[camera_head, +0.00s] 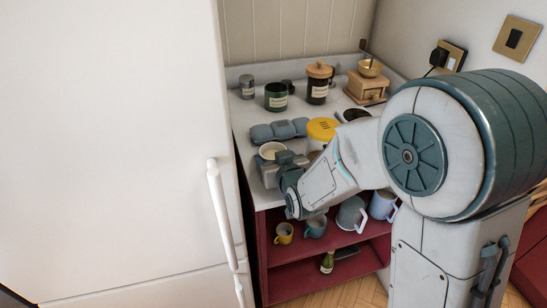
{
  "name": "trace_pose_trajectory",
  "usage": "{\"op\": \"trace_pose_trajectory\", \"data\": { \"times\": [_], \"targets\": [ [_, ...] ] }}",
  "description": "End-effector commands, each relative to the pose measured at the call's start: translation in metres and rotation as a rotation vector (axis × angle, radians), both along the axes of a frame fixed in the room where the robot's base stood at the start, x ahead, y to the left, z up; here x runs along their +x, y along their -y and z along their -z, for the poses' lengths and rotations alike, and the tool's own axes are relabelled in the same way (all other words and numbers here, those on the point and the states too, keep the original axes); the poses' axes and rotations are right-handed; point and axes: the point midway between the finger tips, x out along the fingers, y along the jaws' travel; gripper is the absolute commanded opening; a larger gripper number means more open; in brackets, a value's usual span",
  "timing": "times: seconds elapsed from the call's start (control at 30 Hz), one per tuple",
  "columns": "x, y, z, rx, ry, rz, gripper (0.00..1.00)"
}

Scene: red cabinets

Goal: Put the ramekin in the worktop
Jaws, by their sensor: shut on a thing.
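The ramekin (272,148) is a small pale round dish at the front left of the white worktop (251,177). My gripper (275,162) reaches in from the right and is shut on the ramekin. The gripper hides the ramekin's lower side, so I cannot tell whether its base touches the worktop or is held just above it. My arm covers the front right part of the worktop.
A blue-grey egg box (279,130) lies just behind the ramekin, and a yellow-lidded jar (322,131) stands right of it. Dark jars (276,97) and a wooden grinder (367,86) stand behind. Mugs (315,226) fill the red shelf below. A white fridge (110,150) borders the left.

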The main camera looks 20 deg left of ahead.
Motion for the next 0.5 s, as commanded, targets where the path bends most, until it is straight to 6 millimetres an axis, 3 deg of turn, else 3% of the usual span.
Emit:
{"op": "trace_pose_trajectory", "data": {
  "times": [0.37,0.4,0.47,0.5],
  "targets": [
    [0.0001,-0.0004,0.0033,0.002,0.002,-0.001,0.38],
    [-0.0001,-0.0003,0.0025,0.001,0.001,-0.001,0.73],
    [-0.0001,-0.0003,0.0021,0.001,0.001,-0.001,0.87],
    [-0.0001,-0.0003,0.0022,0.001,0.001,-0.001,0.87]
  ]
}}
